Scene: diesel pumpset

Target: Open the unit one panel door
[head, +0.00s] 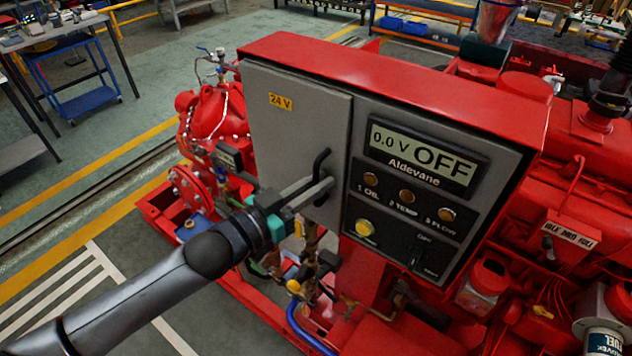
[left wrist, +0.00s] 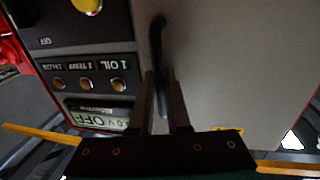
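The unit one panel door (head: 290,125) is a grey door with a yellow 24 V label, on the left part of the red-topped control box. It looks shut, close to flush with the control face beside it. Its black handle (head: 321,163) stands at the door's right side, and also shows in the left wrist view (left wrist: 157,45). My left gripper (head: 312,190) is at the handle's lower part. In the left wrist view its fingers (left wrist: 162,85) are apart, one on each side of the handle; firm contact cannot be made out. My right gripper is not in view.
The control face (head: 415,190) with an OFF display, lamps and a yellow button is right of the door. Red pump parts (head: 212,115) stand to the left, with pipes and a blue hose (head: 305,335) below. Open floor lies at the left.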

